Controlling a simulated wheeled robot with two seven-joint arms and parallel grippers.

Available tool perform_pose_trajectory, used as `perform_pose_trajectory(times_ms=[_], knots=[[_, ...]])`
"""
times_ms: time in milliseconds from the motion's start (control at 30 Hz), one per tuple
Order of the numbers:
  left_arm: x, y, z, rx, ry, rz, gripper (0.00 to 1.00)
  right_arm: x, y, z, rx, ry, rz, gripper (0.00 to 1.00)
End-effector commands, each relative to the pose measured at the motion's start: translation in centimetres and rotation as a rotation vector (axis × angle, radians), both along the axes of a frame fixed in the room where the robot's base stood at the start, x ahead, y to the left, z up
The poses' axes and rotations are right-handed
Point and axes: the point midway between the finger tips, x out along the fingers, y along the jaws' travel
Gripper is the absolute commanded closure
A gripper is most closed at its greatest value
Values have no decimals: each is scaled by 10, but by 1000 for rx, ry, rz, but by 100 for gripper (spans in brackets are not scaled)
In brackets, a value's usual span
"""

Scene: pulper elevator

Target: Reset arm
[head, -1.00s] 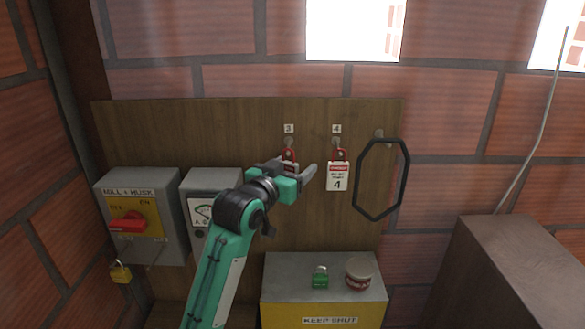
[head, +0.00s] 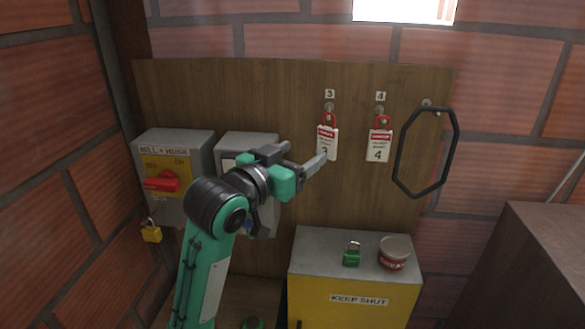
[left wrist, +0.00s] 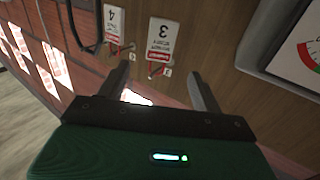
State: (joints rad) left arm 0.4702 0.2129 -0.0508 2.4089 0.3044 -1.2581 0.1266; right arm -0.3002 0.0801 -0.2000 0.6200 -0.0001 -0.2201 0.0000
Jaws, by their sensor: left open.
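My left gripper (head: 303,165) is open and empty in front of the wooden board, just left of and below tag 3. Its two fingers (left wrist: 162,85) show in the left wrist view with nothing between them close up. The red padlock tag 3 (head: 327,143) hangs on its hook, and the tag 4 (head: 379,146) hangs on the hook to its right. Tag 3 (left wrist: 163,34) and tag 4 (left wrist: 114,22) appear upside down in the left wrist view. My right gripper is not in view.
A mill and husk switch box (head: 177,177) with a red handle is at left, a yellow padlock (head: 151,231) below it. A black ring (head: 398,165) hangs right. A brown cabinet (head: 535,260) stands right.

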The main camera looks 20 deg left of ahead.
Motion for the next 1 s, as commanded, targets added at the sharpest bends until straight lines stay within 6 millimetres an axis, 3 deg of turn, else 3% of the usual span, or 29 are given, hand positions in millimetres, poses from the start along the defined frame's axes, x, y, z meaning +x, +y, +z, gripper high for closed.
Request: perform_pose_trajectory(times_ms=[300, 433, 567, 733, 867, 1000], knots=[[-14, 4, -1, 1, 3, 1, 33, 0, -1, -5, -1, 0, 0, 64], [-14, 3, -23, 8, 51, 8, 33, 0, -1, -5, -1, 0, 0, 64], [-19, 3, -78, 31, 173, 26, 33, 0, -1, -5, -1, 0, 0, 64], [-41, 5, -168, 73, 378, 54, 33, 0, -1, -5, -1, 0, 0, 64], [-70, 5, -231, 109, 535, 68, 33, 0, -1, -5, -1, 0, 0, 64], [-111, 6, -295, 149, 703, 80, 33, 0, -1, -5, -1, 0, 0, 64]])
